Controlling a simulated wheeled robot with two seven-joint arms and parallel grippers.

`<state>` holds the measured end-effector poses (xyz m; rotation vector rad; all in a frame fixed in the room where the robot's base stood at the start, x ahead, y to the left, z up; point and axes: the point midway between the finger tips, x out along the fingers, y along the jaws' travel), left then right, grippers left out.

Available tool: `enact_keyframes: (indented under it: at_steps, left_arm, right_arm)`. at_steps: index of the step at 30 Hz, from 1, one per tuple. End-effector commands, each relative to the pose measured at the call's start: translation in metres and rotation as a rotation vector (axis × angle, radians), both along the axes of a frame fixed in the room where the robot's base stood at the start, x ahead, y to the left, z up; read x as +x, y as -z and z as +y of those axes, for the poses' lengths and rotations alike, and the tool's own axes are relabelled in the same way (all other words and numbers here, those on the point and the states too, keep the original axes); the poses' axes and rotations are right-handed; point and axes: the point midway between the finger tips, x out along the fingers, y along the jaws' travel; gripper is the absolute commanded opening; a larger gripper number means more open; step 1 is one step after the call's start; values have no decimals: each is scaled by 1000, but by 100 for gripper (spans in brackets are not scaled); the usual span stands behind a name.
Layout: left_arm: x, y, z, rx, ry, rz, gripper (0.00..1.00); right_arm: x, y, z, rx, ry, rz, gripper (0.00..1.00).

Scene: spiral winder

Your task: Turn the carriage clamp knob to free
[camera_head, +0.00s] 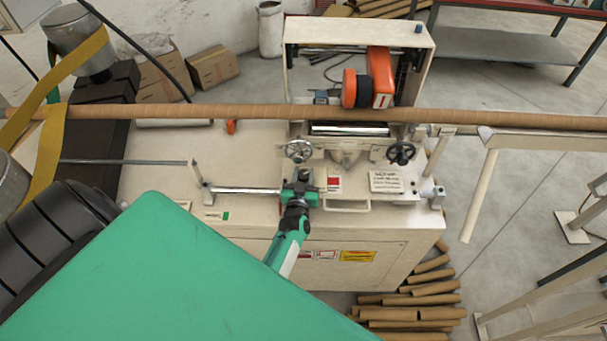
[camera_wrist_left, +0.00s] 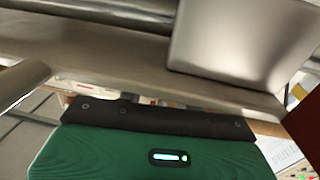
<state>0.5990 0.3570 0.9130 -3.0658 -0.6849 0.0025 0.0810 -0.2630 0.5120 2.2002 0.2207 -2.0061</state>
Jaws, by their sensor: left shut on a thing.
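My left gripper (camera_head: 300,184) reaches the front of the cream winder machine in the head view, at the carriage area on the silver guide rail (camera_head: 245,190). It is shut on the carriage clamp knob, which is mostly hidden behind the jaws and wrist. I cannot tell which way the knob is turned. In the left wrist view, the green gripper body (camera_wrist_left: 150,155) with its black edge fills the bottom, and a blurred grey metal block (camera_wrist_left: 240,45) stands close above it. The fingertips are not clear there. My right gripper is not in view.
A silver handwheel (camera_head: 299,150) is just above the gripper, and a black handwheel (camera_head: 400,153) is to its right. A long brown tube (camera_head: 220,111) crosses the machine behind. A white label plate (camera_head: 386,181) lies right of the gripper. Cut tubes (camera_head: 415,300) lie on the floor.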

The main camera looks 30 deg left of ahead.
Motion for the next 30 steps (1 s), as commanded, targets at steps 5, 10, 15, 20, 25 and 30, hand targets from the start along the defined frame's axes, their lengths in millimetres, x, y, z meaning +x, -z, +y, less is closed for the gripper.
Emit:
enact_keyframes:
  at_steps: [5,10,15,20,25,30]
  left_arm:
    - [0,-1,0,0,-13,-1,11]
    - [1,-1,0,0,-14,-2,11]
    - [1,-1,0,0,-14,-3,11]
    - [1,-1,0,0,-14,-3,56]
    - [1,-1,0,0,-13,-2,56]
    - [0,-1,0,0,-13,-1,56]
  right_arm:
    - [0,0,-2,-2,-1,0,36]
    - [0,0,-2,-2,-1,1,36]
    - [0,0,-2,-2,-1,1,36]
    - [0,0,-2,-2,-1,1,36]
    - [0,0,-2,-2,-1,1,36]
    - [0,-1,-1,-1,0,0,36]
